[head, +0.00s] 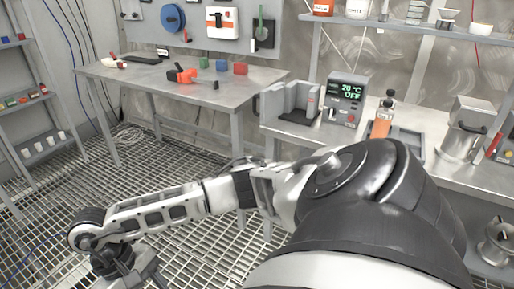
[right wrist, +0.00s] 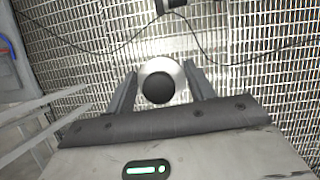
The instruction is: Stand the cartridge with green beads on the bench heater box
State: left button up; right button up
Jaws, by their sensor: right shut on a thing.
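My right gripper (right wrist: 161,70) is shut on a round thing with a pale rim and a black end (right wrist: 157,88), seen end-on in the right wrist view. It is held over the floor grating. No green beads show on it, so I cannot tell whether it is the cartridge. In the head view my right arm reaches across to the lower left, its hand partly cut off by the frame. A grey box with a green display reading 20 °C OFF (head: 345,102), apparently the heater box, stands on the right bench. My left gripper is not in view.
Left of the display box is a grey open-topped fixture (head: 288,102). To its right are an orange bottle (head: 382,124) and a metal pot (head: 463,140). The left table (head: 135,75) holds coloured blocks and an orange tool (head: 188,76). Open grating lies between.

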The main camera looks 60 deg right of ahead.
aim_at(300, 114)
jog(key=z, duration=0.65)
jog(key=i, duration=1.45)
jog(key=z, duration=1.25)
